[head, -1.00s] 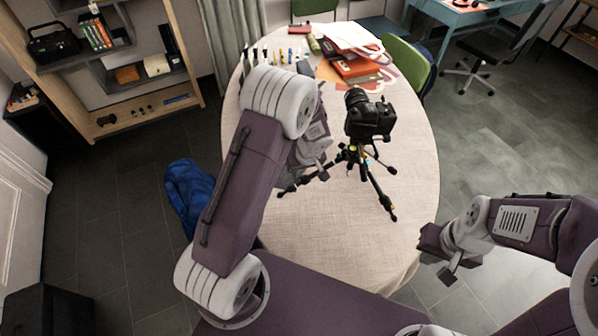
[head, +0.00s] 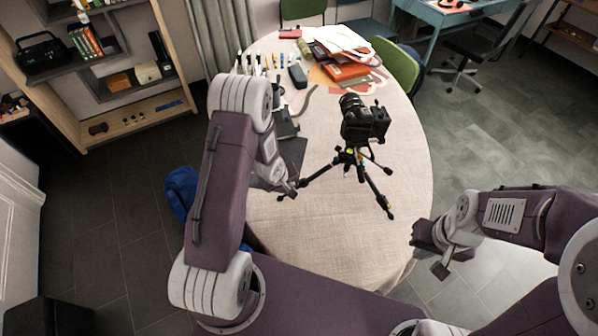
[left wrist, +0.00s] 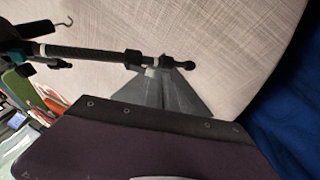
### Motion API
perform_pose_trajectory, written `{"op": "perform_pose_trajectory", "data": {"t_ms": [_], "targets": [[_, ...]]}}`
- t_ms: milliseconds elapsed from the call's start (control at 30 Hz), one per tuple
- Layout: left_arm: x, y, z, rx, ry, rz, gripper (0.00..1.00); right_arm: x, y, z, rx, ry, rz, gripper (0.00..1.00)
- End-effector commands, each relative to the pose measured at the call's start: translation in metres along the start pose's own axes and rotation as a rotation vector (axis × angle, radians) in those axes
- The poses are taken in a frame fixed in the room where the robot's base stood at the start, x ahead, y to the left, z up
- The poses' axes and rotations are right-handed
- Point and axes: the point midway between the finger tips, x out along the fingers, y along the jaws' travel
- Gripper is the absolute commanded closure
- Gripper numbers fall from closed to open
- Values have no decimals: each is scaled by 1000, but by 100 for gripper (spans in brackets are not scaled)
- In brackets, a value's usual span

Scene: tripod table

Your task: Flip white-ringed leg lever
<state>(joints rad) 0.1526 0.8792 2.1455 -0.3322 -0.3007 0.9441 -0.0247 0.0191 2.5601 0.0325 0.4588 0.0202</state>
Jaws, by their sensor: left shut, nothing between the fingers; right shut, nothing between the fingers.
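A black camera (head: 364,119) stands on a small black tripod (head: 352,158) with its legs spread on the table. One leg (head: 322,174) points left toward my left gripper; the left wrist view also shows this leg (left wrist: 95,53), with a pale ring, a dark collar and a rounded foot. My left gripper (head: 291,190) is shut and empty at the outer end of this leg. In the left wrist view its fingertips (left wrist: 163,65) overlap the leg between collar and foot; I cannot tell whether they touch. The lever's position is unclear. My right gripper (head: 440,270) is shut and empty, off the table's right edge.
The cloth-covered table (head: 325,240) is clear in front of the tripod. Pens, a dark case (head: 298,76), an orange book (head: 346,72) and papers lie at the back. A green chair (head: 398,66) is at the right back; a blue bag (head: 182,190) is at the left.

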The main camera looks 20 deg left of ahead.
Motion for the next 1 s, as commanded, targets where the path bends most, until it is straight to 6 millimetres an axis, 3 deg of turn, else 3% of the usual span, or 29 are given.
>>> {"op": "perform_pose_trajectory", "data": {"t_ms": [367, 1000], "targets": [[6, -3, 1, 0, 0, 0, 100, 0, 0, 0, 0, 0, 0, 100], [6, 13, 3, 0, -1, 0, 100, -5, 0, -1, 0, 0, 0, 100]]}}
